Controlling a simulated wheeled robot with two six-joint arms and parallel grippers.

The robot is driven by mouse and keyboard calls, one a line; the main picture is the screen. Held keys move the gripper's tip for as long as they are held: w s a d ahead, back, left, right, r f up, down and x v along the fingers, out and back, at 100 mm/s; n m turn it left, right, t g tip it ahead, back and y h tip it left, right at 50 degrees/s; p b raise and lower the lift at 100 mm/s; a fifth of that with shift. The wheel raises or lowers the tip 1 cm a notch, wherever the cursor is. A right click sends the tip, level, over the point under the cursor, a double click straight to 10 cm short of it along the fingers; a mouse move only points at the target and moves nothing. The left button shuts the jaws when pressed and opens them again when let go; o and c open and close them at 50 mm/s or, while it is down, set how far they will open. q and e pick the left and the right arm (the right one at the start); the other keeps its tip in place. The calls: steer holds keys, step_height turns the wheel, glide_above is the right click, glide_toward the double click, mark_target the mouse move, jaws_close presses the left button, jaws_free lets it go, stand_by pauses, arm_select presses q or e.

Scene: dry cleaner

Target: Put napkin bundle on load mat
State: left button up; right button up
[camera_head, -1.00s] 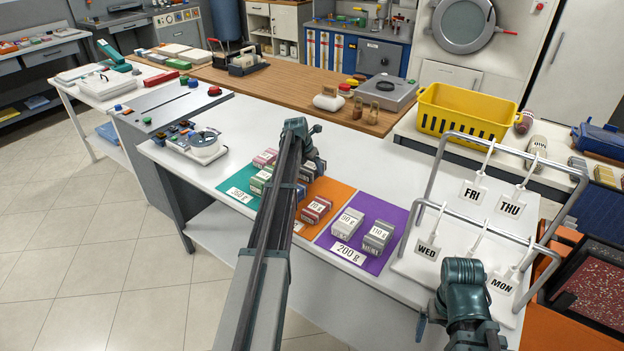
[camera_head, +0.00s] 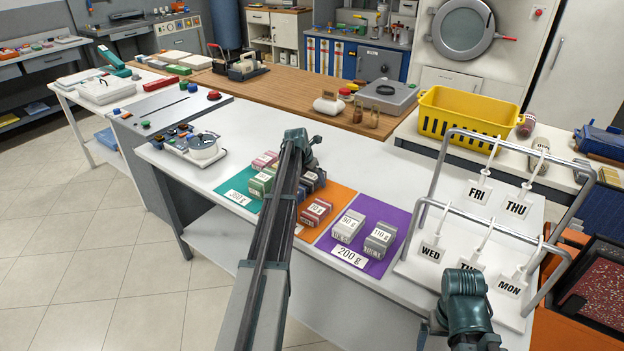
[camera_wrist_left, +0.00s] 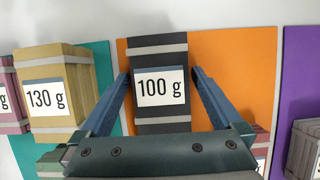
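A dark 100 g napkin bundle (camera_wrist_left: 160,120) with pale bands stands on the orange mat (camera_wrist_left: 240,65) in the left wrist view. My left gripper (camera_wrist_left: 161,78) has one finger on each side of it; I cannot tell whether they touch it. In the head view my left gripper (camera_head: 300,150) is over the orange mat and partly hides the dark bundles below. Coloured mats lie in a row: teal (camera_head: 226,186), orange and purple (camera_head: 365,206), the purple one labelled 200 g. My right gripper (camera_head: 465,290) is at the lower right, its fingers hidden.
A metal rack with day tags (camera_head: 476,193) stands to the right. A scale-like device (camera_head: 203,146) is at the left. White table behind the mats is clear.

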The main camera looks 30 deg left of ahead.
arm_select(q)
steer(key=shift+p+v, duration=0.85)
steer(key=p+v, duration=0.9)
steer(key=v, duration=0.1)
steer(key=shift+r+p, duration=0.35)
steer(key=shift+f, duration=0.15)
steer(key=b+x, duration=1.1)
steer(key=x, duration=0.1)
